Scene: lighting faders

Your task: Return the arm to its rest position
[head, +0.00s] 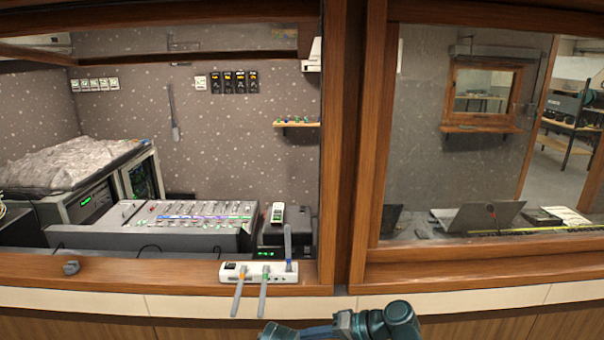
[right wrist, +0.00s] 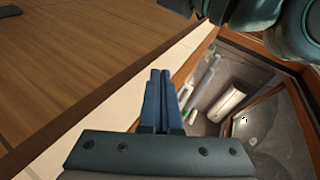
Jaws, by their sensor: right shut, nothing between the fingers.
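My right arm (head: 375,321) shows at the bottom of the head view, below the wooden sill. Its gripper fingers reach toward the left at the bottom edge, partly cut off. In the right wrist view the right gripper (right wrist: 160,75) is shut and empty, its two blue fingers pressed together. It is apart from the fader panel. The lighting fader panel (head: 235,275) is a white strip on the sill, with an orange-based lever (head: 239,290), a green-based lever (head: 263,290) and a blue-based lever (head: 288,247). The first two point down toward me; the blue-based one stands up. My left gripper is not in view.
The wooden sill (head: 150,273) runs across the front, with a small dark knob (head: 71,267) at left. A thick wooden post (head: 350,150) divides two window openings. A mixing console (head: 180,222) stands behind the left opening, a laptop (head: 478,216) behind the right.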

